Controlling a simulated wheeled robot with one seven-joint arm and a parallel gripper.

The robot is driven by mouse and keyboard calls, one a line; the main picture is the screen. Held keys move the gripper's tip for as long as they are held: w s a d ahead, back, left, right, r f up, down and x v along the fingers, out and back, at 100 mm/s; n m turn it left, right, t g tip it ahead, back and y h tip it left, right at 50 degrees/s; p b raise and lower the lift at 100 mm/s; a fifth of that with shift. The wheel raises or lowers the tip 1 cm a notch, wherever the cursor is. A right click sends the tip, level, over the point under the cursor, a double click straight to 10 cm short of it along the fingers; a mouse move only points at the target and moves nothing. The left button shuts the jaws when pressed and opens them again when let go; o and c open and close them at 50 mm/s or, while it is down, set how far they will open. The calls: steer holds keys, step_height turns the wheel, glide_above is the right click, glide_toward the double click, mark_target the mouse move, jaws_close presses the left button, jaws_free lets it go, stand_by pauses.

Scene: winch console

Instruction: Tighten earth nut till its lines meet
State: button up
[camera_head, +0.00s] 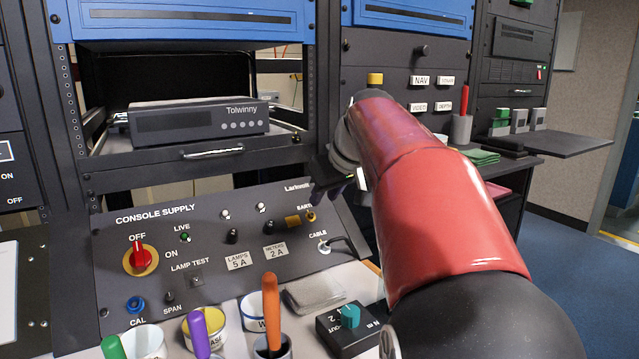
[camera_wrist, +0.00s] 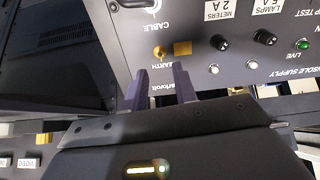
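The earth nut (camera_head: 311,217) is a small brass piece beside a brass plate (camera_head: 293,221) under the EARTH label, at the right of the console supply panel (camera_head: 120,250). In the wrist view the nut (camera_wrist: 160,52) shows upside down, just beyond and roughly between the tips of my gripper (camera_wrist: 160,70). My gripper's two dark fingers are apart with nothing between them. In the head view my gripper (camera_head: 335,188) is above and right of the nut, partly hidden by my red arm. The lines on the nut and plate are too small to read.
Pots with coloured handles (camera_head: 271,310) and a black box with a teal knob (camera_head: 349,318) stand on the desk below.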

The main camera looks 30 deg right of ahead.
mark_target(312, 214)
steer(key=shift+b+x, duration=1.35)
steer(key=shift+x, duration=2.3)
steer(key=shift+w+r, duration=0.15)
steer(key=shift+r, duration=0.05)
jaws_close()
